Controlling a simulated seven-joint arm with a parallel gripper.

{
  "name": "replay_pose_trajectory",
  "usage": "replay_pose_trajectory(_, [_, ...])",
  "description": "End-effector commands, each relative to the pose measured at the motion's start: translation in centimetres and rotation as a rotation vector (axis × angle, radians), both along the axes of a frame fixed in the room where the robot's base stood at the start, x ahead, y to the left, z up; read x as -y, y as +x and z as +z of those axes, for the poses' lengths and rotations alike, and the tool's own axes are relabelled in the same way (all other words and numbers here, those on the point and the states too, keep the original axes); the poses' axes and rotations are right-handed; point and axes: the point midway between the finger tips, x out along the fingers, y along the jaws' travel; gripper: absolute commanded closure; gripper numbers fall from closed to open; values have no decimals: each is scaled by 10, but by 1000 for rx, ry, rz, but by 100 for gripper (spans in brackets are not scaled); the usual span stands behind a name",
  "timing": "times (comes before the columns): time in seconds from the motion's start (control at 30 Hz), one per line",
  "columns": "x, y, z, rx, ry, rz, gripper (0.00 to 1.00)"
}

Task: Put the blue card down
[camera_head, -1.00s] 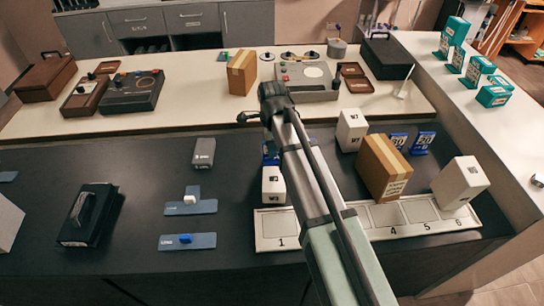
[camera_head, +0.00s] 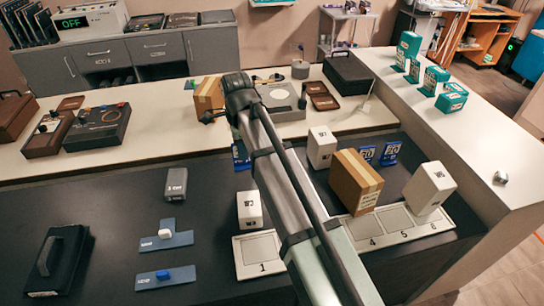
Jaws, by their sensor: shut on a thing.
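My arm crosses the middle of the view and ends in a dark joint; my gripper is hidden behind it. Part of a blue card (camera_head: 241,156) shows at the left edge of my arm, behind the white box W3 (camera_head: 249,209). What holds or supports this card is hidden.
A cardboard box (camera_head: 355,182) and a white box (camera_head: 429,187) stand by the strip's right end; another white box (camera_head: 321,147) is behind. Left are a grey box (camera_head: 176,184), two blue plates (camera_head: 178,242) (camera_head: 182,276) and a black case (camera_head: 58,262). Bare counter lies between them.

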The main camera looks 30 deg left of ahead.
Motion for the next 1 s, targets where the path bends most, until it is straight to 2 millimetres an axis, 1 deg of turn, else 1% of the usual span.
replay_pose_trajectory(0.17, [1,2,5,0,0,-4,100])
replay_pose_trajectory(0.27, [7,11,5,0,0,-18,100])
replay_pose_trajectory(0.37, [19,27,7,0,0,-46,100])
replay_pose_trajectory(0.47, [36,49,13,1,1,-85,100])
replay_pose_trajectory(0.6, [67,81,27,1,1,-146,100])
replay_pose_trajectory(0.77, [107,115,45,1,1,-219,100])
replay_pose_trajectory(0.9, [147,142,62,1,1,-286,100])
replay_pose_trajectory(0.97, [164,152,70,1,1,-314,100])
replay_pose_trajectory(1.0, [177,158,74,1,1,-333,100])
